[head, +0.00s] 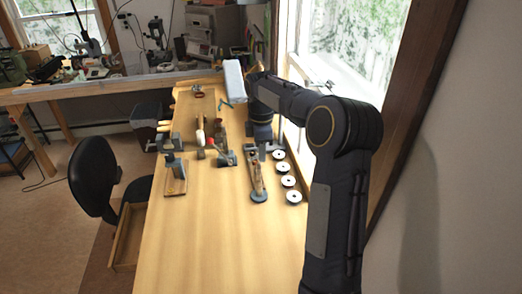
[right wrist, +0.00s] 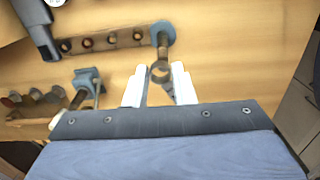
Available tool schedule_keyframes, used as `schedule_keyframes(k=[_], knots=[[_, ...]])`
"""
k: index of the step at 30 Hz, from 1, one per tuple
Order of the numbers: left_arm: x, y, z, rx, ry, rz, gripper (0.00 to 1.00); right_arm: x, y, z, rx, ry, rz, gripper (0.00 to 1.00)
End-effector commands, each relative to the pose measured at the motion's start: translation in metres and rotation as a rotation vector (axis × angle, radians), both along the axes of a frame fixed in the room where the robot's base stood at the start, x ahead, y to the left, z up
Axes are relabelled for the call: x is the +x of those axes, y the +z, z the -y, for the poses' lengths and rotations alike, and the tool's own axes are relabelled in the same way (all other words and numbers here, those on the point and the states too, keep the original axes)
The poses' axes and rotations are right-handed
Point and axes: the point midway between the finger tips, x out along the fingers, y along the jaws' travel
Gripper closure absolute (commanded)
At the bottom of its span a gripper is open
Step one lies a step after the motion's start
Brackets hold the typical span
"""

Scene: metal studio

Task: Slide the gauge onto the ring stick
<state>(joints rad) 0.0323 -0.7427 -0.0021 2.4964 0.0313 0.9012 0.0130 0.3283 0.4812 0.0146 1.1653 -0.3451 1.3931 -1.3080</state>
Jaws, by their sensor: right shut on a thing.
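The gauge (right wrist: 160,74) is a small dark ring between the pale fingertips of my right gripper (right wrist: 158,88), which is shut on it. The ring stick (right wrist: 162,48) is a brownish rod rising from a round blue-grey base in the right wrist view. Its base (head: 258,197) also shows on the bench in the head view. The gauge appears at the rod's near end in the right wrist view; I cannot tell whether it is around the rod or only in front of it. In the head view the right fingertips are hard to make out. My left gripper is out of view.
The wooden workbench (head: 215,240) is clear at the front. Several white discs (head: 294,197) lie to the right of the stick base. A small blue-based tool (head: 228,159) and a vise on a wooden block (head: 175,180) stand to the left. The window is close on the right.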

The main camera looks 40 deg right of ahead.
Motion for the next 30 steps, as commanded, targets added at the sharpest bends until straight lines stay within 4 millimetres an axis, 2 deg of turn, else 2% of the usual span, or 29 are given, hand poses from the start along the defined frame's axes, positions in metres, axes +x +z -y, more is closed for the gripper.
schedule_keyframes(k=[30], knots=[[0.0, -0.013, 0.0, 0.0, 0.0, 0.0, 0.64, -0.001, -0.028, -0.001, 0.003, 0.001, -0.01, 1.0]])
